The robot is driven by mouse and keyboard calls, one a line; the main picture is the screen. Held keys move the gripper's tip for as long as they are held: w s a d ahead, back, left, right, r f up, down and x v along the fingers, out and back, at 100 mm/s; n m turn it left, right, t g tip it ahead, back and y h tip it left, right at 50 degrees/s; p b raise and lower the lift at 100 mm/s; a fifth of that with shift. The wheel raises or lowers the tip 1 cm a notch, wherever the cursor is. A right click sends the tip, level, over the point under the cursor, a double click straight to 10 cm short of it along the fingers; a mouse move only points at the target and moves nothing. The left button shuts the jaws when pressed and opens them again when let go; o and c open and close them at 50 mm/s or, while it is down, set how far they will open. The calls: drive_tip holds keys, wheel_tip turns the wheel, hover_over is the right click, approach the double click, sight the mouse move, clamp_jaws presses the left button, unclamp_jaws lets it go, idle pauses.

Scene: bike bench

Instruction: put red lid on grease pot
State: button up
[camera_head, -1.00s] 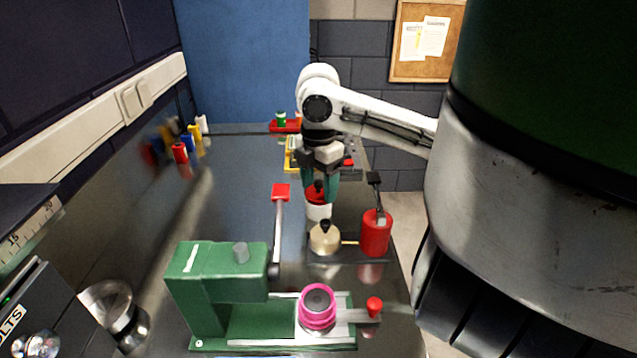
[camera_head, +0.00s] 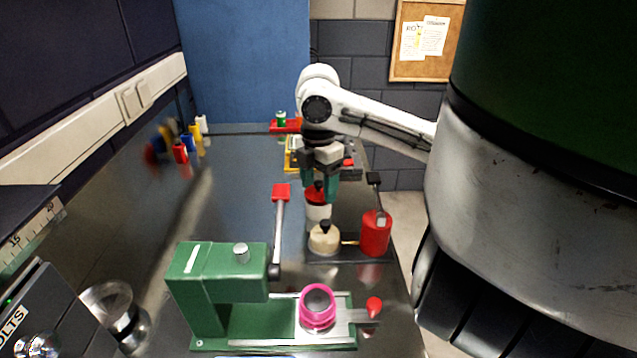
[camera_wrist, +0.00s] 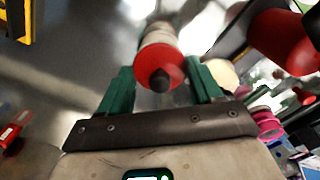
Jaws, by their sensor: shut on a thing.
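The red lid (camera_head: 316,197) with a black knob is between the green fingers of my gripper (camera_head: 321,188), which is shut on it. In the wrist view the lid (camera_wrist: 172,63) lies between both fingertips, its knob facing the camera. The white grease pot (camera_head: 318,212) stands upright directly below the lid in the head view. It also shows just beyond the lid in the wrist view (camera_wrist: 160,34). The lid looks lined up with the pot and very close to its top; I cannot tell whether they touch.
A cream round pot (camera_head: 324,239) with a black knob and a red can (camera_head: 376,234) stand close in front. A red-tipped lever (camera_head: 281,192) rises at left. A green machine (camera_head: 215,285) with a magenta ring (camera_head: 317,306) is nearest.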

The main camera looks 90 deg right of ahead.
sight(319, 182)
drive_tip(key=shift+f+b, duration=0.45)
drive_tip(key=shift+f, duration=0.1)
idle(0.4)
drive_tip(key=o, duration=0.7)
drive_tip(key=shift+r, duration=0.2)
wheel_tip(319, 182, up, 11)
drive_tip(key=p, duration=0.9)
drive_tip(key=shift+f+p, duration=0.1)
drive_tip(key=shift+p, duration=0.25)
drive_tip(key=shift+f, duration=0.1)
